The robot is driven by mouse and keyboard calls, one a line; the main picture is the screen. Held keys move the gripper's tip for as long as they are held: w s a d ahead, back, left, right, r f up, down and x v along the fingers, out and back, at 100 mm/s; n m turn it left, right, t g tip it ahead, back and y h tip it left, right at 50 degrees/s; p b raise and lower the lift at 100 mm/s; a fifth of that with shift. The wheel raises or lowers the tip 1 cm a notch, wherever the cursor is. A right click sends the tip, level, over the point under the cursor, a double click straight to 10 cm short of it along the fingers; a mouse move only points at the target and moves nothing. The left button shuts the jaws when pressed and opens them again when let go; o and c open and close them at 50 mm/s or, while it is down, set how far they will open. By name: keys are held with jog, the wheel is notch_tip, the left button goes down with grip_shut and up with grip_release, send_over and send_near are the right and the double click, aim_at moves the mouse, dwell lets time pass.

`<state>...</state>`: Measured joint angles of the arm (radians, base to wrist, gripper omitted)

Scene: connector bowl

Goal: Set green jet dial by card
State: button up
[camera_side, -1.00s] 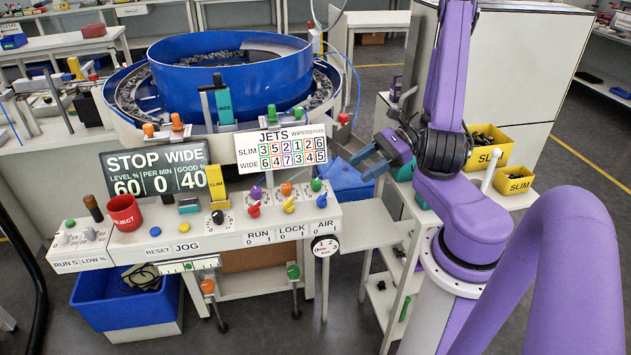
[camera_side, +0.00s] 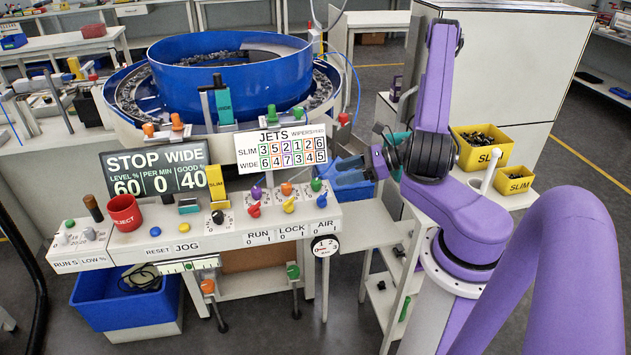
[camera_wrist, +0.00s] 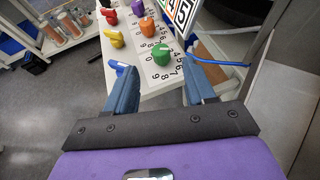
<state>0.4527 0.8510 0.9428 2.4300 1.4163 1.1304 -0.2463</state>
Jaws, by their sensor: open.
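The green jet dial (camera_side: 316,185) is at the right end of the upper dial row on the white panel. In the wrist view the green dial (camera_wrist: 161,54) sits ahead, between my fingertips in the picture; its exact setting is hard to read. The jets card (camera_side: 281,148) stands behind the panel with a SLIM row, 3 5 2 1 2 6, and a WIDE row, 6 4 7 3 4 5. The display (camera_side: 157,172) reads STOP WIDE. My gripper (camera_side: 337,172) is open and empty just right of the green dial, apart from it.
A blue dial (camera_wrist: 121,67) and the yellow (camera_wrist: 117,39) and red dials lie close by in the lower row. Orange (camera_wrist: 147,27) and purple dials share the green dial's row. A blue bin (camera_side: 352,187) is behind my gripper. A blue hose runs at the right.

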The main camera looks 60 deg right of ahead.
aim_at(316, 181)
jog(key=x, duration=0.8)
jog(key=shift+w+a, duration=0.2)
jog(key=shift+w, duration=0.1)
jog(key=c, duration=1)
